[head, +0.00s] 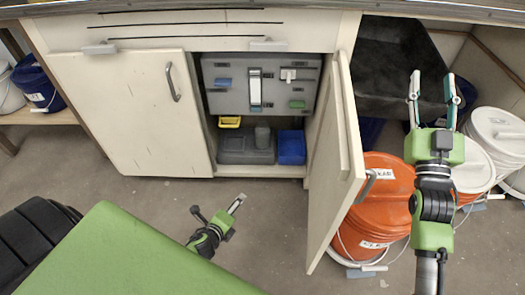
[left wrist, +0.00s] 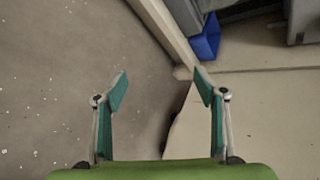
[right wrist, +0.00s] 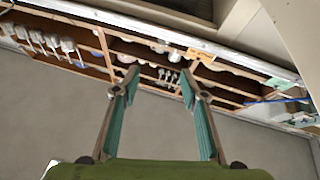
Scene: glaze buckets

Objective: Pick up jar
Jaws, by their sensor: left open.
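A small grey cylinder (head: 262,136), which looks like the jar, stands upright on a dark grey case (head: 240,150) inside the open cabinet. My left gripper (head: 218,207) is low over the floor in front of the cabinet, apart from the cylinder. The left wrist view shows its two fingers (left wrist: 162,86) spread and empty. My right gripper (head: 433,88) is raised at the right, in front of the dark sink basin. Its fingers (right wrist: 158,86) are spread and empty in the right wrist view. The cylinder is not visible in either wrist view.
The right cabinet door (head: 335,160) stands open between my grippers. A blue bin (head: 291,147) and a yellow bin (head: 230,122) are beside the cylinder. Orange buckets (head: 375,205) and white buckets (head: 497,130) stand at the right. The floor before the cabinet is clear.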

